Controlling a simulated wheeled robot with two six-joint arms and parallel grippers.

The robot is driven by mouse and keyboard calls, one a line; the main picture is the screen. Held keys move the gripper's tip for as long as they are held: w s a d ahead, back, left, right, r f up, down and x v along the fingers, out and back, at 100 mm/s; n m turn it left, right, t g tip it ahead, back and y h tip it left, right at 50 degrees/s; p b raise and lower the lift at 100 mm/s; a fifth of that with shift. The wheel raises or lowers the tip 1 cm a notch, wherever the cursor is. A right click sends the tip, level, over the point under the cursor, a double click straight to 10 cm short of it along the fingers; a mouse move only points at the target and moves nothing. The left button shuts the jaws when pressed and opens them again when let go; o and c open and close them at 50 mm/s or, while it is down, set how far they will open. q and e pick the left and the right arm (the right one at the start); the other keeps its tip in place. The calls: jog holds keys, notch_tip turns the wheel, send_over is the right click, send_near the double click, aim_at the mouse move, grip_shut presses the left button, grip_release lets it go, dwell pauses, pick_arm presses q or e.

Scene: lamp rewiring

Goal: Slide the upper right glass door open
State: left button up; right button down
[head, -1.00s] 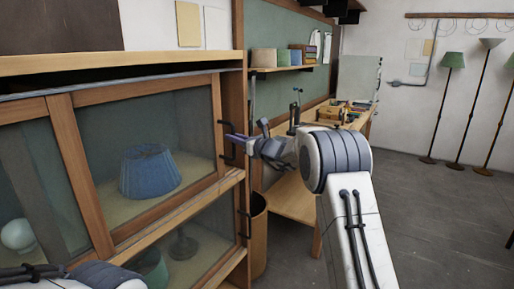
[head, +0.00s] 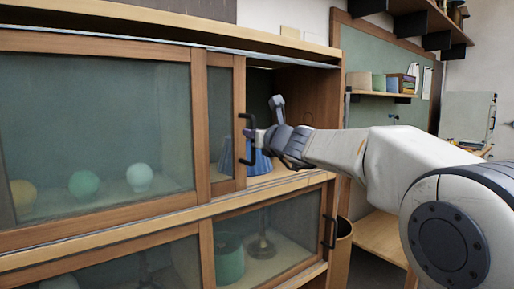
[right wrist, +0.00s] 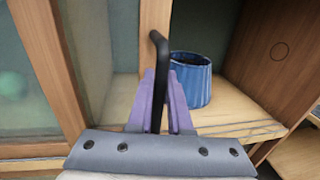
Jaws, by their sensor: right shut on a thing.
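The upper right glass door (head: 239,88) has a wooden frame and stands slid left, mostly behind or in front of the upper left door (head: 100,135); I cannot tell which. The right part of the upper compartment is open. My right gripper (head: 252,134) is shut on the door's black handle (head: 242,112). In the right wrist view, the purple fingers (right wrist: 160,88) close around the handle (right wrist: 157,48). A blue lampshade (head: 262,162) stands inside, partly behind the handle and gripper; it also shows in the right wrist view (right wrist: 191,80). My left gripper is out of view.
Several round bulbs (head: 84,184) sit behind the upper left glass. The lower glass door (head: 318,225) is closed, with a green shade (head: 229,258) behind it. A bin (head: 341,250) and a workbench (head: 378,236) stand to the right.

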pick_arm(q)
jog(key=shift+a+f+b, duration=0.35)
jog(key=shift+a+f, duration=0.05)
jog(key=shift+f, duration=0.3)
pick_arm(e)
jog(key=shift+s+a+f, duration=0.2)
jog(key=shift+s+a, duration=0.25)
jog(key=shift+s, duration=0.05)
jog(key=c, duration=0.8)
grip_release()
jog(key=shift+s, duration=0.1)
jog(key=shift+c, duration=0.2)
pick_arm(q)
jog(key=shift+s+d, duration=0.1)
pick_arm(e)
jog(key=shift+a+r, duration=0.1)
pick_arm(q)
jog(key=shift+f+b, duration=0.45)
jog(key=shift+b, duration=0.05)
pick_arm(e)
jog(key=v, duration=1)
jog(key=shift+s, duration=0.25)
